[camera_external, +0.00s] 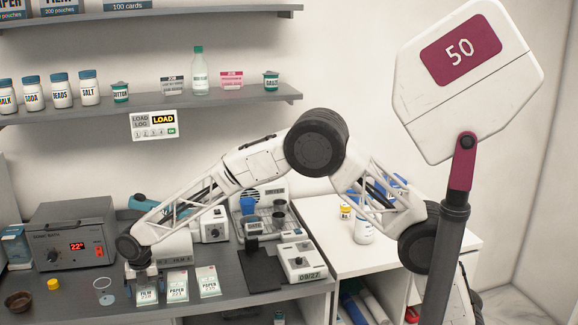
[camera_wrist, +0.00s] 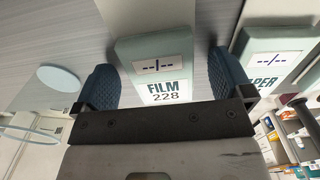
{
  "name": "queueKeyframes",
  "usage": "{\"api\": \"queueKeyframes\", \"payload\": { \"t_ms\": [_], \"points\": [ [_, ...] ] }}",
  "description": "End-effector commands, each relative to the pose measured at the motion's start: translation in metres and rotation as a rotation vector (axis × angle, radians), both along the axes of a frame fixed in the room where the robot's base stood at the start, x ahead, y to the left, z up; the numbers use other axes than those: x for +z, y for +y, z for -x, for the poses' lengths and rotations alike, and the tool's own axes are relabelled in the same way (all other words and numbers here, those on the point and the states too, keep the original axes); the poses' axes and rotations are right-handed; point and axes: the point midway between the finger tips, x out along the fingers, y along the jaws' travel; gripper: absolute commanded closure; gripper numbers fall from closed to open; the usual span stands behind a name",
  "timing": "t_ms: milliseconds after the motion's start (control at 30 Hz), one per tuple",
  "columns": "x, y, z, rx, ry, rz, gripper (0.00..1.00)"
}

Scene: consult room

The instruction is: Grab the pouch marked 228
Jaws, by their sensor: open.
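The pouch marked 228 (camera_wrist: 158,68) reads FILM 228 in the wrist view, with a pale green top and a white label. My gripper (camera_wrist: 162,85) is open, with one blue finger on each side of the pouch. My gripper (camera_external: 141,274) is low at the pouch's far end in the external view. The near part of the pouch is hidden behind the gripper body in the wrist view. I cannot tell whether the fingers touch it.
A PAPER pouch (camera_wrist: 270,55) lies close to the right finger; it is marked 221 or similar in the external view (camera_external: 177,286). Another PAPER pouch (camera_external: 208,281) lies further right.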

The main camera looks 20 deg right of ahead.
Motion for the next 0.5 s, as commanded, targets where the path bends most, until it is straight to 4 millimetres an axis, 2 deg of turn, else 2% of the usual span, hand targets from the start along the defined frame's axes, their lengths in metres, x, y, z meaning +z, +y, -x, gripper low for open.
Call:
{"api": "queueKeyframes", "payload": {
  "t_ms": [133,400,500],
  "points": [
    [0.0,0.0,0.0,0.0,0.0,0.0,0.02],
    [0.0001,0.0,0.0,0.0,0.0,0.0,0.44],
    [0.0002,0.0,0.0,0.0,0.0,0.0,0.55]
  ]
}}
